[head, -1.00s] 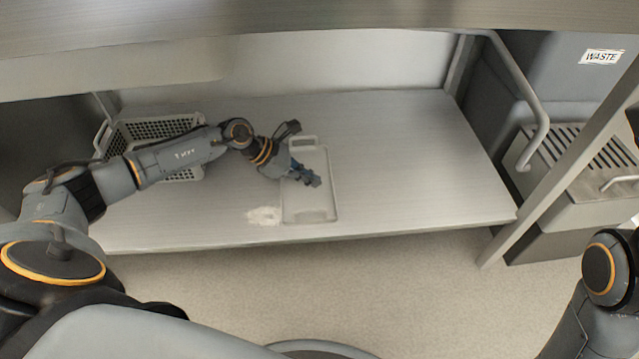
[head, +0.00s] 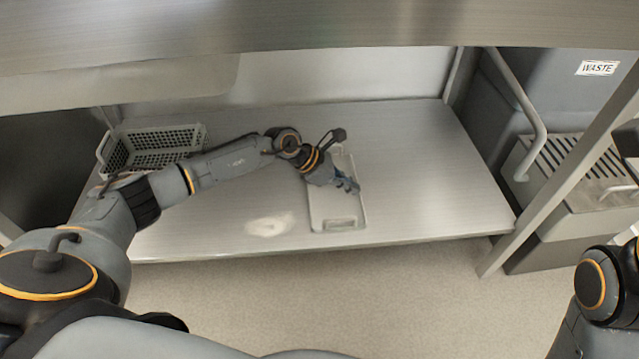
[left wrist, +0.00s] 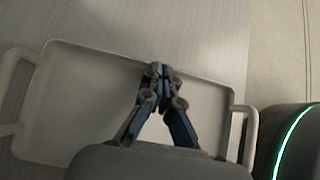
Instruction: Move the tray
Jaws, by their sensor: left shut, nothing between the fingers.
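A pale grey shallow tray (head: 335,212) with a handle at each end lies flat on the steel lower shelf, right of a white patch. It also shows in the left wrist view (left wrist: 75,100), with its handles at left and right. My left gripper (head: 347,185) is over the tray, reaching in from the left. In the left wrist view its fingertips (left wrist: 160,75) are together and empty, close to the tray's long upper rim. I cannot tell whether they touch it. Part of the tray is hidden under the gripper. My right gripper is out of view.
A white powdery patch (head: 270,225) lies on the shelf (head: 430,170). A grey perforated basket (head: 150,150) stands at the back left. The shelf right of the tray is clear. A counter (head: 320,25) overhangs above, and a waste bin (head: 560,80) stands at right.

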